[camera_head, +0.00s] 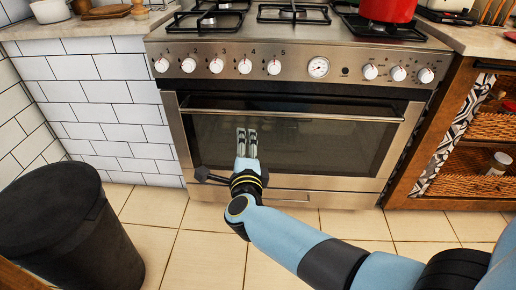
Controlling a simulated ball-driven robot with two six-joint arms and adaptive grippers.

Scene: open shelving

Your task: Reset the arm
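My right arm comes in from the lower right. Its gripper (247,132) points away from me, in front of the oven door (320,148). Its two fingers lie close side by side, with nothing visible between them, and look shut. Whether the fingertips touch the oven door cannot be told from this view. My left gripper is not in view.
The steel stove (300,52) has a row of knobs and a door handle; a red pot (388,10) sits on top. A black bin (65,225) stands at left. A wooden shelf unit (428,115) with baskets is at right. Tiled floor (190,255) is clear between.

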